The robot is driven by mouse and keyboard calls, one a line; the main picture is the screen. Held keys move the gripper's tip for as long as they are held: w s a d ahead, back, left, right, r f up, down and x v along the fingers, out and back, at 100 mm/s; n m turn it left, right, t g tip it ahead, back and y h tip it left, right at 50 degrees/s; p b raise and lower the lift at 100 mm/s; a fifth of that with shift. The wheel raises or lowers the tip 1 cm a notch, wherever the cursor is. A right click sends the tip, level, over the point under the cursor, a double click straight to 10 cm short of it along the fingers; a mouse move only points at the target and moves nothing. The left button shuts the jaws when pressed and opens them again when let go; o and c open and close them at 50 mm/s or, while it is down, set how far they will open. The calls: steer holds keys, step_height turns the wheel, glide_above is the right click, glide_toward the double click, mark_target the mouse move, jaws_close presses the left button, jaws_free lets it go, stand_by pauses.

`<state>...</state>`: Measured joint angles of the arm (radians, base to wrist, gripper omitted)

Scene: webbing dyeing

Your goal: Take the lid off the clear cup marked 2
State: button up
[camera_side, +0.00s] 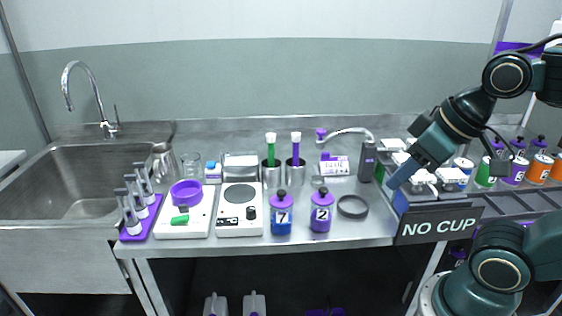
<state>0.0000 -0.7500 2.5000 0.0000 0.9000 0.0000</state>
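A clear cup (320,217) with purple contents and a dark label stands upright near the front edge of the steel bench. Its mark looks like a 2. A purple lid (321,194) with a dark knob sits on top of it. A similar cup (281,222) with blue contents, a purple lid and a mark that looks like a 7 stands just to its left. My gripper (394,184) is to the right of the cups, beyond a dark ring, apart from both and pointing down-left. Its fingers are too small and unclear to tell whether they are open.
A dark ring (352,206) lies right of the cup marked 2. A grey stand with a curved spout (367,160) rises behind. A "NO CUP" sign (440,226) fronts the station at right. A white hotplate (239,221) stands left of the cups.

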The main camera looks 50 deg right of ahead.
steer(key=shift+o, duration=0.2)
steer(key=shift+o, duration=0.8)
steer(key=shift+w, duration=0.1)
steer(key=w+d+m+g+y, duration=0.1)
steer(key=w+d+m, duration=0.3)
steer(key=w+m, duration=0.5)
steer(key=w+d+f+m+g, duration=0.1)
steer(key=w+d+m+g, duration=0.3)
steer(key=w+m, duration=0.6)
steer(key=shift+d+m+y, duration=0.2)
steer(key=shift+m+y, duration=0.1)
steer(key=shift+y, duration=0.1)
steer(key=shift+f, duration=0.1)
